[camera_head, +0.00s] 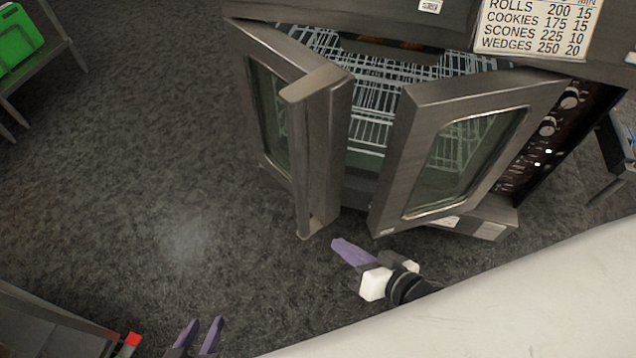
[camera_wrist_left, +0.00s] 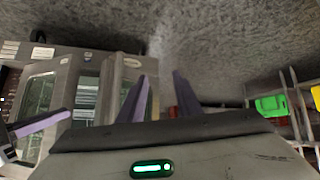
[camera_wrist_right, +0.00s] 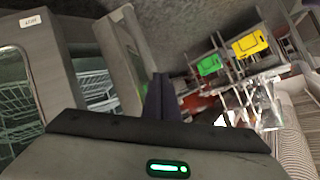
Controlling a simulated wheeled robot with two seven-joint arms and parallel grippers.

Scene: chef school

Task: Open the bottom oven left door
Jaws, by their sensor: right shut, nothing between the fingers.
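The oven's left door (camera_head: 285,174) stands partly open in the head view, swung out on the left side, with a broad upright handle (camera_head: 318,150) along its free edge. The right door (camera_head: 400,165) is also swung out, and wire racks (camera_head: 372,128) show between the two. My right gripper (camera_head: 337,243) is shut and empty, just in front of the gap below the doors; it also shows in the right wrist view (camera_wrist_right: 160,80), near the doors. My left gripper (camera_head: 203,322) is open and empty at the bottom of the head view, well short of the oven; its spread fingers show in the left wrist view (camera_wrist_left: 160,82).
A control panel with knobs (camera_head: 548,126) is right of the right door. A temperature chart (camera_head: 535,27) is fixed above. A white surface (camera_head: 500,310) fills the lower right. A rack with a green board (camera_head: 15,38) stands upper left. Floor left of the oven is clear.

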